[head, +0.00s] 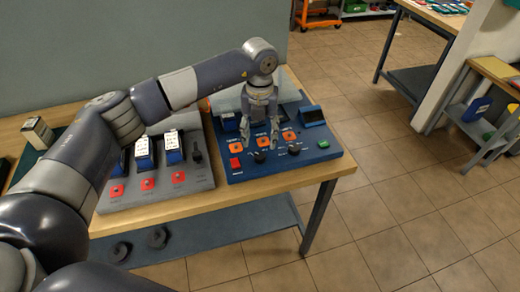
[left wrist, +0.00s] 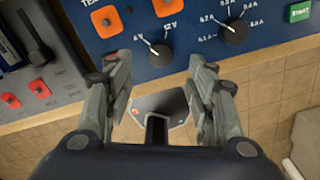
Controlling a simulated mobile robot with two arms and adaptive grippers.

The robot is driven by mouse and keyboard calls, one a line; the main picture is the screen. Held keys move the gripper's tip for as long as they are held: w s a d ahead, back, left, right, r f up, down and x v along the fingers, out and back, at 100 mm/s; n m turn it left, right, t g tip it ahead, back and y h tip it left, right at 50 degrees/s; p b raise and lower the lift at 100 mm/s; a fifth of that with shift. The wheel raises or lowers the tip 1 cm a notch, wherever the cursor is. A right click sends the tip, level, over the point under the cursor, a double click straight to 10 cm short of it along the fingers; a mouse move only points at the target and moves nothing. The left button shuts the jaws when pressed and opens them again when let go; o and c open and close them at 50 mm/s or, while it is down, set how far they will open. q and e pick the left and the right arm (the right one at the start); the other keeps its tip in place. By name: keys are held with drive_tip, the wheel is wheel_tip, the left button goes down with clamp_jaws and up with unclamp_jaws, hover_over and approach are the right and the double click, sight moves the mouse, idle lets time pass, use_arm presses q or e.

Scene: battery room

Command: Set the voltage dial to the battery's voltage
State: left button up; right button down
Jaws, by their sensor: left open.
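The voltage dial (head: 260,156) is a small black knob on the front of the blue tester panel (head: 240,176). In the left wrist view the voltage dial (left wrist: 161,54) sits below labels that read like 6 V and 12 V; its exact setting is too small to tell. My left gripper (head: 259,138) is open and points down over the panel, just behind the dial. In the left wrist view its fingers (left wrist: 160,70) stand apart on either side of the dial, not closed on it. Blue batteries with white labels (head: 145,148) stand in the grey unit at left. My right gripper is out of view.
A second black dial (head: 294,149) with ampere marks is right of the voltage dial, with a green START button (head: 323,144) beyond it. Orange squares (head: 236,146) line the panel. The table's front edge is close.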

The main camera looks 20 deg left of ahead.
sight(260, 155)
use_arm(q)
wheel_tip(260, 155, down, 7)
drive_tip(key=shift+p, duration=0.75)
drive_tip(key=c, duration=1.1)
